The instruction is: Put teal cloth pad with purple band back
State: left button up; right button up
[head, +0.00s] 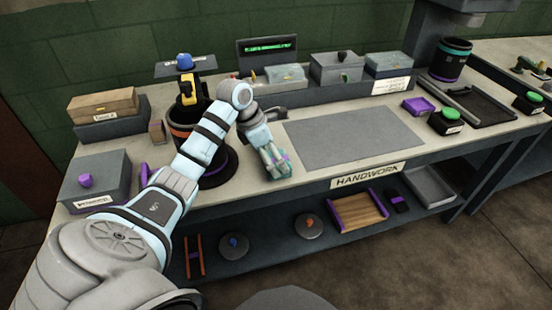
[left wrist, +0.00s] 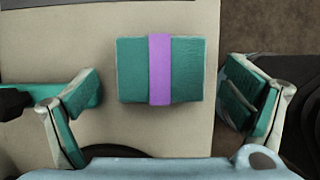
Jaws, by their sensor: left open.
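The teal cloth pad with the purple band (left wrist: 188,85) lies on the pale bench top, with the band running across its middle. In the left wrist view it sits between the two spread fingers of my left gripper (left wrist: 165,95), with a gap on either side. In the head view my left gripper (head: 274,162) points down at the bench's front edge, left of the grey mat. It largely hides the pad there. My left gripper is open and holds nothing. My right gripper is not in view.
The grey mat (head: 350,137) lies to the right. A dark round stand (head: 217,168) is close on the left. Grey boxes (head: 336,67) and a lidded box (head: 388,64) stand on the back shelf. The lower shelf holds a wooden tray (head: 357,212) and round discs (head: 308,226).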

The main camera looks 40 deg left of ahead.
pick_arm(q)
jog(key=p+v, duration=0.1)
jog(key=v, duration=0.9)
jog(key=shift+r, duration=0.1)
